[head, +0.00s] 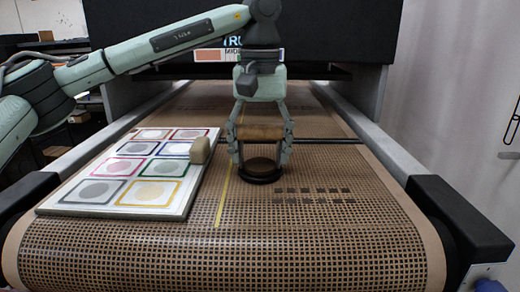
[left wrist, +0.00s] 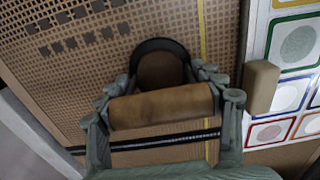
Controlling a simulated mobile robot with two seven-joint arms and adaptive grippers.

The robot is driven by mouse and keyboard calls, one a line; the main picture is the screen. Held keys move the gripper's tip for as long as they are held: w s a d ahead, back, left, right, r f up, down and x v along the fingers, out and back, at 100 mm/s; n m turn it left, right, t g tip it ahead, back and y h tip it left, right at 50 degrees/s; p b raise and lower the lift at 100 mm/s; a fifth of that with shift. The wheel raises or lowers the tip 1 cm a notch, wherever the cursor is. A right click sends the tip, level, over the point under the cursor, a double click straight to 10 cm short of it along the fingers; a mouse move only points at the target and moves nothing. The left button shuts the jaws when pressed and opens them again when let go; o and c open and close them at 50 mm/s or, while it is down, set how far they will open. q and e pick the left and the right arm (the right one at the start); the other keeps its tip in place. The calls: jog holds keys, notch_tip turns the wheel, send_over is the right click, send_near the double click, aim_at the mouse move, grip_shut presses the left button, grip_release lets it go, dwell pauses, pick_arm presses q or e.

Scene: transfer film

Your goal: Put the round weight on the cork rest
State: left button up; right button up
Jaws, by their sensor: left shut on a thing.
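The round weight, a brown cylinder lying on its side (head: 260,132), is held between the fingers of my left gripper (head: 261,148). It also shows across the fingers in the left wrist view (left wrist: 160,107). The cork rest, a low round piece with a brown top and black rim (head: 261,166), sits on the mesh belt under the weight. In the head view a gap shows between the two, and the fingertips come down on either side of the rest. In the left wrist view the rest (left wrist: 161,70) is partly hidden behind the weight. My right gripper is not in view.
A white board with coloured squares (head: 120,205) lies left of the gripper, with a tan block (head: 200,150) at its right edge. A yellow line (head: 222,200) runs along the belt (head: 330,235) between board and rest. The belt to the right is clear.

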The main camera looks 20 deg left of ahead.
pick_arm(q)
jog(key=o, duration=1.9)
jog(key=shift+f, duration=0.1)
jog(key=shift+c, duration=0.2)
